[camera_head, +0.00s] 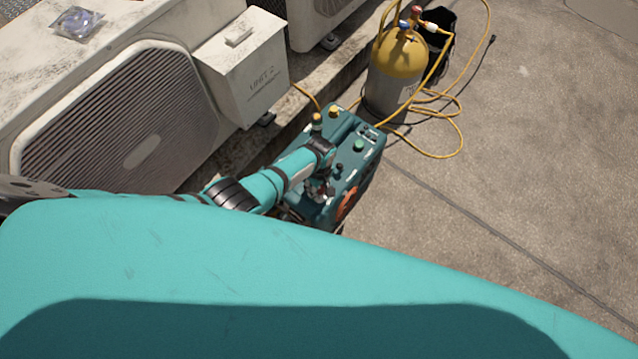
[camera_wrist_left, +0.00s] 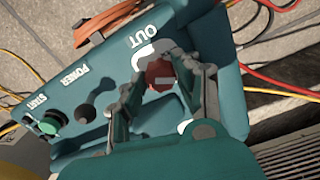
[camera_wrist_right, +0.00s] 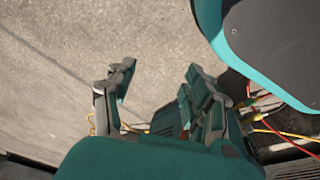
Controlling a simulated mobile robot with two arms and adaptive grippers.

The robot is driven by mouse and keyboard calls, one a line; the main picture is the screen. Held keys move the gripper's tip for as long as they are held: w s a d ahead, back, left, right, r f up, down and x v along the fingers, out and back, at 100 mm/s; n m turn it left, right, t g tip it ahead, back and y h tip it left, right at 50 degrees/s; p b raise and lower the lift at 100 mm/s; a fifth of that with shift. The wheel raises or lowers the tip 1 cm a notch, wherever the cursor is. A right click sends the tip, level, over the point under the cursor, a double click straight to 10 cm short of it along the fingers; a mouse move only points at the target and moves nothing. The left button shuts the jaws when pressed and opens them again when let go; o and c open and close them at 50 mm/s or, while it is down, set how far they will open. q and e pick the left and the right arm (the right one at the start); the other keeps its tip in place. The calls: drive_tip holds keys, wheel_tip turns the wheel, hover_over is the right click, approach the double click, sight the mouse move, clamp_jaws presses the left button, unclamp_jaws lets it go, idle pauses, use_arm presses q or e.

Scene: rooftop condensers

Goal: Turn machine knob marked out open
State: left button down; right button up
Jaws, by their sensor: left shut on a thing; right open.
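The machine is a teal box (camera_head: 368,137) on the rooftop floor, with knobs and buttons on its top panel. In the left wrist view its panel (camera_wrist_left: 70,125) carries the labels OUT, POWER and START. A red knob (camera_wrist_left: 159,76) sits just below the OUT label (camera_wrist_left: 143,36). My left gripper (camera_wrist_left: 172,68) is shut on this knob, with a finger on each side. In the head view my left gripper (camera_head: 318,188) reaches down to the panel and hides the knob. My right gripper (camera_wrist_right: 158,80) is open and empty over bare floor.
A yellow and grey cylinder (camera_head: 392,75) with yellow hoses (camera_head: 455,120) stands behind the machine. A grey UNIT 2 box (camera_head: 245,75) and a condenser (camera_head: 120,115) are at the left. The concrete floor at the right is mostly clear.

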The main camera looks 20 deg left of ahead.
use_arm(q)
drive_tip(key=shift+n, duration=0.9)
drive_tip(key=shift+n+p, duration=0.4)
drive_tip(key=shift+n, duration=0.9)
use_arm(e)
drive_tip(key=shift+s+d+f, duration=0.15)
drive_tip(key=shift+s+f, duration=0.9)
drive_tip(key=shift+f, duration=0.2)
use_arm(q)
drive_tip(key=c, duration=0.9)
unclamp_jaws()
drive_tip(key=shift+c, duration=0.2)
wheel_tip(320, 180, up, 12)
